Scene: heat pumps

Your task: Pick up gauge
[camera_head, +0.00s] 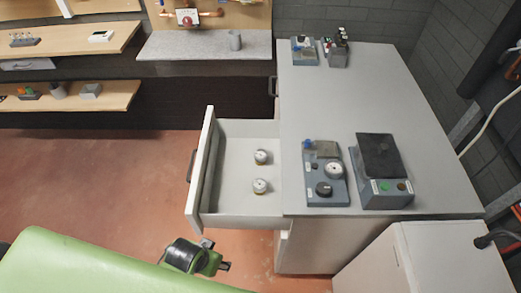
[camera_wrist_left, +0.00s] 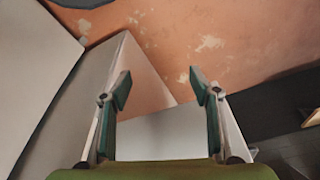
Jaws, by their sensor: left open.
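Two small round gauges with white faces lie in the open white drawer (camera_head: 232,197): a far gauge (camera_head: 261,157) and a near gauge (camera_head: 260,187). A third round white dial (camera_head: 334,171) sits on a grey device on the counter. My left gripper (camera_head: 226,266) is in front of the drawer, near its front-left corner, apart from the gauges. In the left wrist view my left gripper (camera_wrist_left: 157,84) is open and empty, over white and grey panels and the reddish floor. No gauge shows in that view. My right gripper is not in view.
The drawer's raised front panel (camera_head: 201,170) stands at its left side. The grey counter (camera_head: 350,95) carries the device (camera_head: 326,190), a box with a dark plate (camera_head: 380,158) and small items at the back. Shelves (camera_head: 70,40) line the back left. Floor left of the drawer is clear.

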